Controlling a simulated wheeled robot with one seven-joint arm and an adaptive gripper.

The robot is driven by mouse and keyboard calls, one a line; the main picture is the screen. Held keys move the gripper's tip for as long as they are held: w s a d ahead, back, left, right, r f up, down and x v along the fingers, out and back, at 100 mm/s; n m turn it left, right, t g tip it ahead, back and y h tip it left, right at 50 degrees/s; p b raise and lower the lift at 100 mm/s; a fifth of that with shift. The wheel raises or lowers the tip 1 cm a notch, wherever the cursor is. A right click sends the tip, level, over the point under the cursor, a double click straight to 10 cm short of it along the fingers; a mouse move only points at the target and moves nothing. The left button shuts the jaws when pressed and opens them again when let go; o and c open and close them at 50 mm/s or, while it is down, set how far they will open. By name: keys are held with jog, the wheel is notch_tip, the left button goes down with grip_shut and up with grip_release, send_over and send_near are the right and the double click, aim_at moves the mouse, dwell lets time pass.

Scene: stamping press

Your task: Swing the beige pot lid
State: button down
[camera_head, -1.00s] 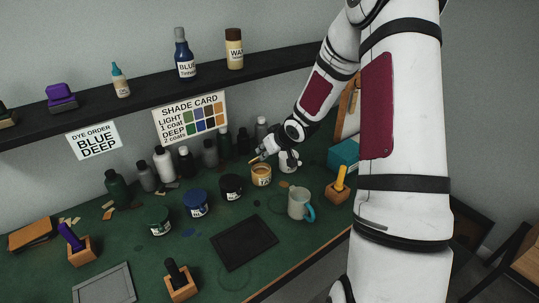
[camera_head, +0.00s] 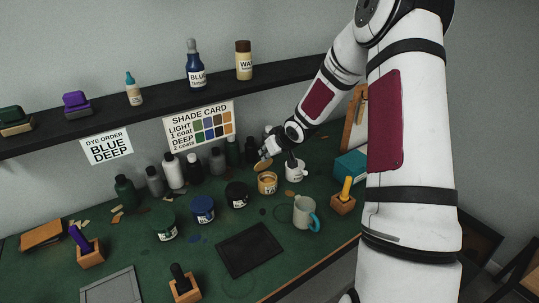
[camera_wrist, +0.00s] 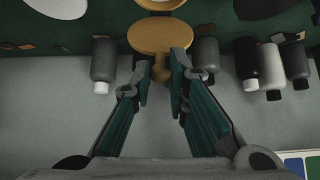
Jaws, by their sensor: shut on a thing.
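The beige pot (camera_head: 267,183) stands on the green table in the head view, and its open mouth shows. Its beige lid (camera_head: 263,165) is tilted up above the pot's back side. In the wrist view the lid (camera_wrist: 160,36) is a round tan disc with a tab toward me, and the pot (camera_wrist: 160,3) shows at the top edge. My gripper (camera_wrist: 162,68) has its fingers on either side of the lid's tab and is shut on it. In the head view my gripper (camera_head: 270,149) is at the lid, behind the pot, small and partly hidden.
A black pot (camera_head: 237,196), a blue pot (camera_head: 202,209) and a green pot (camera_head: 165,224) stand to the left. Several bottles line the wall behind.

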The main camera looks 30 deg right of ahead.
jog(key=shift+w+a+r, duration=0.1)
jog(key=shift+w+r, duration=0.05)
jog(key=shift+w+a+r, duration=0.1)
jog(key=shift+w+r, duration=0.05)
jog(key=shift+w, duration=0.6)
jog(key=shift+w+r, duration=0.1)
jog(key=shift+w, duration=0.75)
jog(key=shift+w, duration=0.2)
jog(key=c, duration=1.5)
grip_release()
jog(key=shift+w, duration=0.1)
jog(key=shift+o, duration=0.2)
jog(key=shift+s+r, duration=0.25)
jog(key=shift+s, duration=0.1)
jog(key=v, duration=1.1)
